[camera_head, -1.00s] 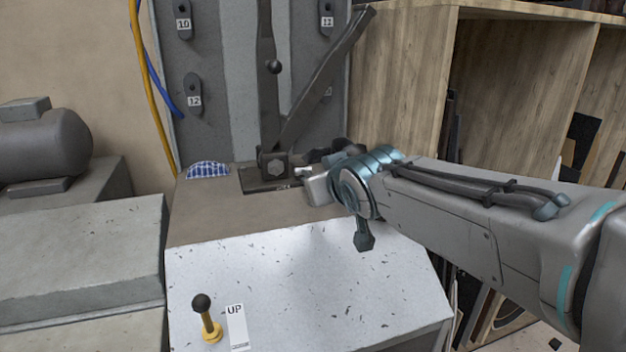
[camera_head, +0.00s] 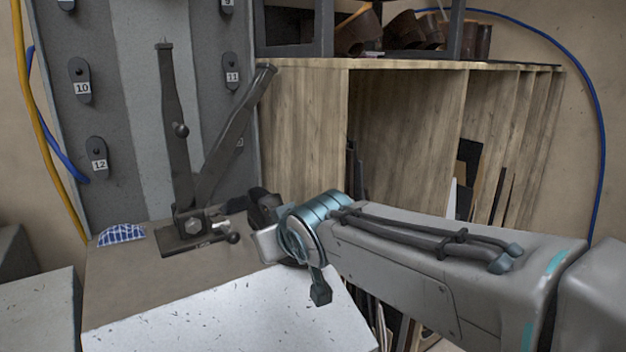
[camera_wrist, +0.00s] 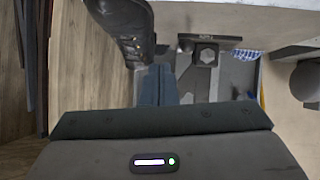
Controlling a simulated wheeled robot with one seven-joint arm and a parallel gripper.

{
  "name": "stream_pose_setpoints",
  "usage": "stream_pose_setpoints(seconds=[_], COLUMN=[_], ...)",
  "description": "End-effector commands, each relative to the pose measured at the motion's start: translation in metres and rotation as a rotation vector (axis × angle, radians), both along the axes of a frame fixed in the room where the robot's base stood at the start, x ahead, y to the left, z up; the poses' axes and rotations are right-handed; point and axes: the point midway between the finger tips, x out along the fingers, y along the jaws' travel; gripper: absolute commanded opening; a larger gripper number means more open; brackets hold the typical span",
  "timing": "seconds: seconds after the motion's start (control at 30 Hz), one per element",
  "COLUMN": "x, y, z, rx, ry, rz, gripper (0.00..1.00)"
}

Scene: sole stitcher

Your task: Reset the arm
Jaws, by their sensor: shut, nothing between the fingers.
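My gripper (camera_wrist: 158,85) shows in the wrist view with its fingers together and nothing between them. In the head view my wrist (camera_head: 300,235) is right of the machine's lever base, and the fingertips are hidden or hard to make out. Two dark metal levers (camera_head: 180,130) rise from the base with its hex bolt (camera_head: 192,225). The bolt also shows in the wrist view (camera_wrist: 207,55), ahead and right of the fingers, apart from them. A dark, laced, shoe-like object (camera_wrist: 122,28) is close beyond the fingertips; I cannot tell if they touch.
A blue checked cloth (camera_head: 121,234) lies on the machine top left of the levers. A wooden shelf unit (camera_head: 305,130) stands behind and right of my arm, with dark boots (camera_head: 400,32) above. Numbered hooks (camera_head: 80,80) hang on the grey panel.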

Motion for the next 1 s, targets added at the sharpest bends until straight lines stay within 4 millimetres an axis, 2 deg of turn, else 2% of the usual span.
stream_pose_setpoints(seconds=[0.03, 0.27, 0.5, 0.8, 1.0], x=[-0.001, -0.014, -0.038, -0.081, -0.114], y=[-0.015, -0.07, -0.123, -0.177, -0.205], z=[0.019, 0.038, 0.06, 0.091, 0.113], rx=[-0.01, -0.049, -0.078, -0.093, -0.092], ry=[0.025, 0.15, 0.283, 0.457, 0.575], rz=[-0.031, -0.15, -0.267, -0.404, -0.489], gripper=[0.0, 0.0, 0.0, 0.0, 0.0])
